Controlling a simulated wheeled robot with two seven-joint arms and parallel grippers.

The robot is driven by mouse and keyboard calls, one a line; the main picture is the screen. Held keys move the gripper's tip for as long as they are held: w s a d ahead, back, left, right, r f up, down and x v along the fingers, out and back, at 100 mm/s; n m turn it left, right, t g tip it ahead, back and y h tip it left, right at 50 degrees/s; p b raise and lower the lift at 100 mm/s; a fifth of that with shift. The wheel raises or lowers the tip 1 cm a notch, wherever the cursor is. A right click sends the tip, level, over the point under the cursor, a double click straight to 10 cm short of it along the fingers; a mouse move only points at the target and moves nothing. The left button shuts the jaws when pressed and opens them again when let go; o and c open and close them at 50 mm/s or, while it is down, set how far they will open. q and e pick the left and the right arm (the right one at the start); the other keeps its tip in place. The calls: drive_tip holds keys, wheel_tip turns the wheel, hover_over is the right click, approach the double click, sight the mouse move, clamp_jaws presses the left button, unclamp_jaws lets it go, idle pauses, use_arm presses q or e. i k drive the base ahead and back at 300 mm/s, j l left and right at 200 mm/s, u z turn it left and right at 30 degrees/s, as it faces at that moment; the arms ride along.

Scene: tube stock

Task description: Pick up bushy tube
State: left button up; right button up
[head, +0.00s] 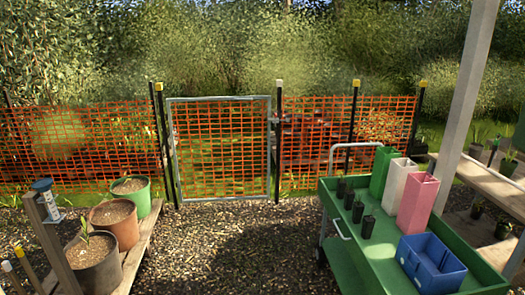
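Several small dark tubes (357,212) stand upright in a slanting row on the green cart top (383,250). They are too small and dark to tell what grows in them. More dark pots with green shoots, one of them a pot on the bench (508,166), stand at the right. I cannot tell which of these is the bushy tube. Neither of my grippers is in view.
Green (380,172), white (397,187) and pink (417,203) tall bins and a blue divided crate (430,262) share the cart. A wooden post (465,100) rises behind it. Big pots (114,222) line the left bench. Gravel (240,250) between is clear.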

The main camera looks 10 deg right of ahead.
sight(349, 195)
drive_tip(key=i, duration=1.45)
drive_tip(key=i+z, duration=0.15)
drive_tip(key=i, duration=0.45)
drive_tip(key=i+j+z, duration=0.2)
drive_tip(key=i, duration=0.4)
drive_tip(key=i+l+z, duration=0.1)
drive_tip(key=i+z, duration=0.15)
drive_tip(key=z, duration=0.15)
drive_tip(key=i+z, duration=0.3)
drive_tip(key=z, duration=0.15)
drive_tip(key=i+j+z, duration=0.1)
drive_tip(key=i+z, duration=0.15)
drive_tip(key=z, duration=0.15)
drive_tip(key=i+z, duration=0.2)
drive_tip(key=z, duration=0.15)
drive_tip(key=i+z, duration=0.25)
drive_tip(key=z, duration=0.15)
